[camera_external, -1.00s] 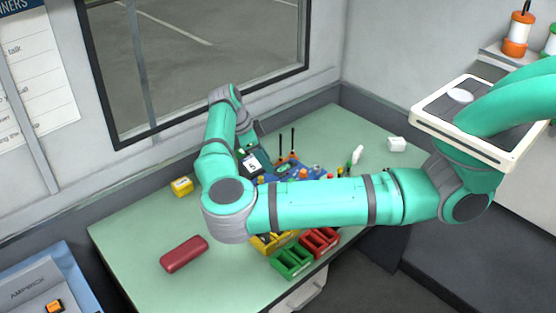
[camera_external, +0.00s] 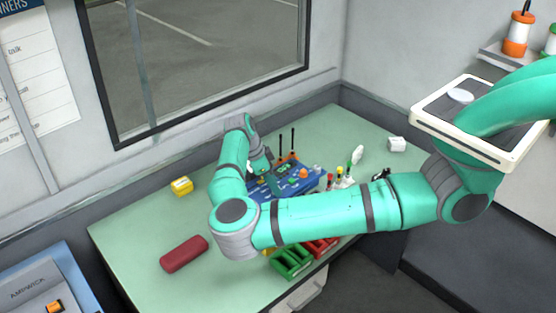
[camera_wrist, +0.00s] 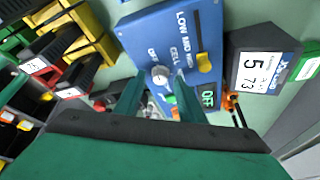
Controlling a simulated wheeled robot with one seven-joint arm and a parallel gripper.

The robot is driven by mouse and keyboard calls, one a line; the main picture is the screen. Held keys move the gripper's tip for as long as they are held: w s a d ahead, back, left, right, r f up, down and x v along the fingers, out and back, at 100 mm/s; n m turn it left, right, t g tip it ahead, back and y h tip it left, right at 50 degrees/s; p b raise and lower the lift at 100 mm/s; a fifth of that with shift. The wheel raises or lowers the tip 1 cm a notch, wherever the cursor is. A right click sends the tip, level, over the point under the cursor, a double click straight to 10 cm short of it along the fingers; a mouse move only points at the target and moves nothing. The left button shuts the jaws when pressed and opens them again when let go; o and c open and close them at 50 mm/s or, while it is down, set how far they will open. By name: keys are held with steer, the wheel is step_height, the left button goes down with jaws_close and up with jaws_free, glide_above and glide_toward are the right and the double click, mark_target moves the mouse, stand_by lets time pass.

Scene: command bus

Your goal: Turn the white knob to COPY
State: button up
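The white knob (camera_wrist: 160,74) sits on a blue panel (camera_wrist: 145,30) in the wrist view, with white lettering around it. The lettering nearest the knob is too small to read surely, so I cannot tell its setting. My gripper (camera_wrist: 158,84) is open, with its two green fingers on either side of the knob in the picture. I cannot tell whether the fingers touch it. In the external view the blue panel (camera_external: 302,187) lies on the table and my gripper (camera_external: 268,174) is low over its left part. The knob is not clear there.
Red (camera_external: 320,247) and green bins (camera_external: 291,262) are at the table's front edge. A red case (camera_external: 184,254) lies at left.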

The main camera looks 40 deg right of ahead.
steer(key=shift+f, duration=0.1)
jaws_close()
